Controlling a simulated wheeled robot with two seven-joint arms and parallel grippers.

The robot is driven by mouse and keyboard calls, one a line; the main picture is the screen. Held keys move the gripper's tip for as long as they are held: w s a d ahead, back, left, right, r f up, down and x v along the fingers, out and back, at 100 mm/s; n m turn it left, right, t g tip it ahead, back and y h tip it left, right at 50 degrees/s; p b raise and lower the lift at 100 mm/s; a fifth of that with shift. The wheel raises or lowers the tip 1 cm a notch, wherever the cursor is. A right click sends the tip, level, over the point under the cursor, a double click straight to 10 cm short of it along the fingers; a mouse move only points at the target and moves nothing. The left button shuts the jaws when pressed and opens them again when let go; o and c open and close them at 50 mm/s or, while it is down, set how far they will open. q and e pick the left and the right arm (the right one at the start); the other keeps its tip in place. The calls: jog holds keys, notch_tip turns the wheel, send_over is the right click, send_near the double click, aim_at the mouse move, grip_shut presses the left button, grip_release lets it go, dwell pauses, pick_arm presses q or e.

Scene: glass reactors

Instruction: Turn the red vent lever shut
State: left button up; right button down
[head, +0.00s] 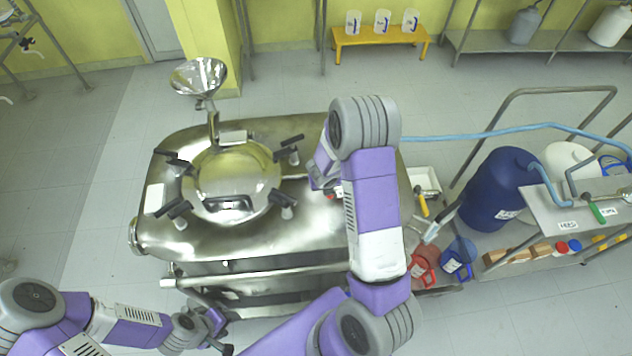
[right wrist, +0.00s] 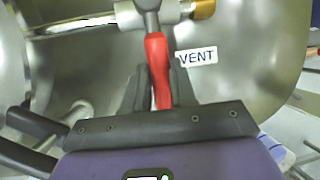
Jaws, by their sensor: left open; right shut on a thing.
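In the right wrist view the red vent lever (right wrist: 156,55) hangs down from a metal valve body (right wrist: 135,15), roughly at right angles to its pipe. My right gripper (right wrist: 157,85) is shut on the lever, with a dark finger on either side of the red handle. In the head view only a small red spot of the lever (head: 330,197) shows beside my right arm, which hides most of the valve and the right gripper. My left gripper (head: 218,332) is open and empty at the bottom of the head view, in front of the steel reactor (head: 300,225).
A white VENT label (right wrist: 197,57) is beside the lever. The reactor has a round lid (head: 235,180) with several black-handled clamps and a funnel (head: 198,76) behind. A blue drum (head: 497,190), jugs and a bench (head: 590,205) stand at right. The left floor is clear.

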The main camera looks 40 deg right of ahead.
jog(key=shift+w, duration=0.1)
dwell(0.3)
jog(key=c, duration=0.9)
grip_release()
jog(key=p+v, duration=0.2)
jog(key=v, duration=0.5)
jog(key=shift+a+r+p, duration=0.2)
jog(key=shift+r+p, duration=0.05)
jog(key=shift+p, duration=0.15)
